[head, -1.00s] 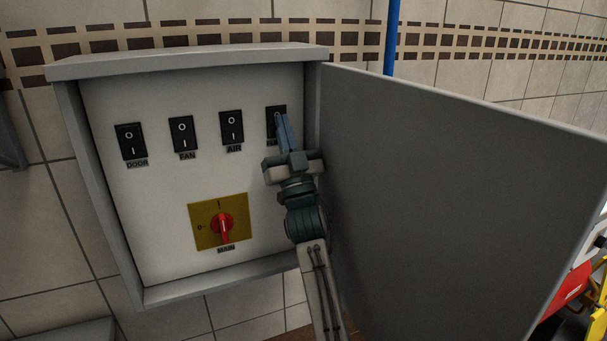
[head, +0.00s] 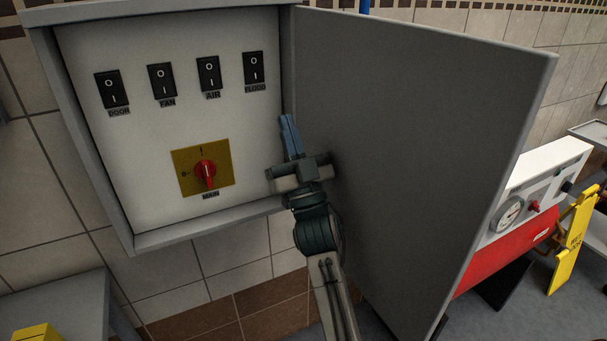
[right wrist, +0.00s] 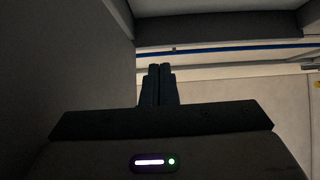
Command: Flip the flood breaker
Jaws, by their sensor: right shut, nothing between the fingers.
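The flood breaker (head: 254,67) is a black rocker switch marked O and I, at the right end of the upper row in the open wall box. Its FLOOD label (head: 255,87) sits just under it. My right gripper (head: 288,132) is shut and empty, pointing up, below and to the right of the flood breaker and apart from it, near the box's right edge and the open door. The right wrist view also shows the closed fingers (right wrist: 158,84). The left gripper is out of view.
DOOR (head: 112,90), FAN (head: 162,81) and AIR (head: 208,77) switches share the row. A red MAIN rotary switch (head: 206,171) on a yellow plate is below. The grey door (head: 410,130) stands open at right, close beside my right arm. A red and white machine (head: 520,220) stands beyond it.

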